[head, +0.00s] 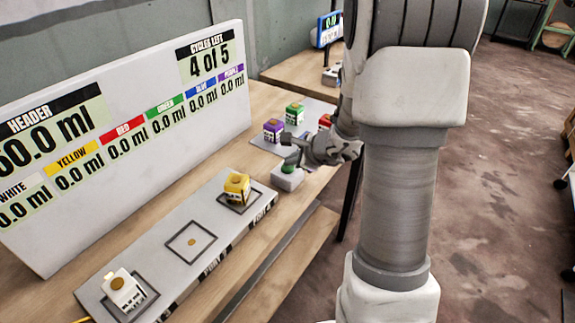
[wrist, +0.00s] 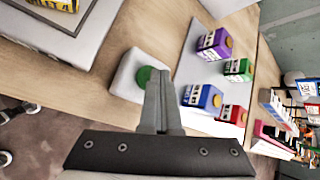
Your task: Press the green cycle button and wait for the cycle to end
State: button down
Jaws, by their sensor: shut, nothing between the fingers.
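The green cycle button (head: 288,168) sits on a small white box (head: 288,180) on the wooden bench, to the right of the grey station plate. In the wrist view the green button (wrist: 146,74) shows on its white box (wrist: 128,76), partly covered by my fingers. My gripper (head: 292,143) is shut and empty, with its fingertips just above the button in the head view. In the wrist view the shut fingers (wrist: 158,78) overlap the button's right side. I cannot tell whether they touch it. The display board (head: 130,130) reads "4 of 5" cycles left and 60.0 ml header.
The grey plate (head: 215,215) holds a yellow container (head: 236,188), a white container (head: 122,290) and an empty middle square. Beyond the button, purple (head: 273,130), green (head: 294,113) and red (head: 325,121) containers stand on a light mat. A blue one (wrist: 203,97) shows in the wrist view.

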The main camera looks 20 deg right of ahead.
aim_at(291, 169)
jog(key=shift+r, duration=0.1)
jog(key=shift+r+p, duration=0.65)
jog(key=shift+r, duration=0.15)
jog(key=shift+r+p, duration=1.85)
jog(key=shift+r, duration=0.65)
